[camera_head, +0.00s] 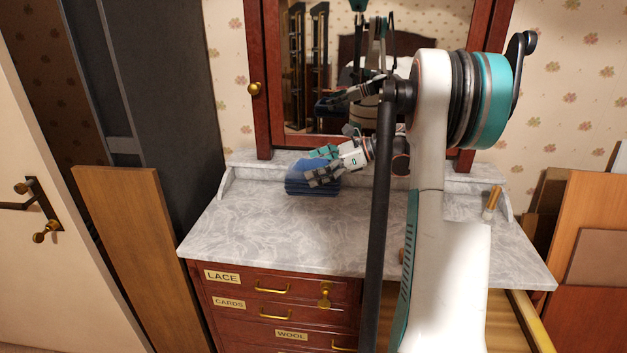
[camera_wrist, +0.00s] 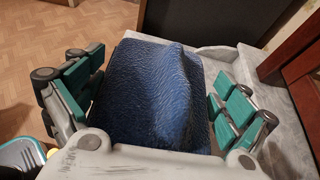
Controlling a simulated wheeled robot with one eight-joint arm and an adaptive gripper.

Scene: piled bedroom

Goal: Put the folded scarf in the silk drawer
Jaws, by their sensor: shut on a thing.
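The folded scarf (camera_head: 311,182) is a dark blue stack of cloth on the left back part of the marble dresser top (camera_head: 270,235). In the wrist view the blue scarf (camera_wrist: 160,95) fills the space between the fingers, with a raised fold in its middle. My gripper (camera_head: 325,165) is shut on the scarf, its teal and grey fingers (camera_wrist: 160,100) on either side. Drawers on the left front read LACE, CARDS and WOOL; no silk label is visible. An open drawer (camera_head: 535,325) juts out at the lower right, its label not visible and its inside mostly hidden by my arm.
A mirror (camera_head: 335,60) in a red wood frame rises behind the top. A small brown and white object (camera_head: 492,199) stands at the right back. Boards lean at both sides, and a white door (camera_head: 40,220) is at far left.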

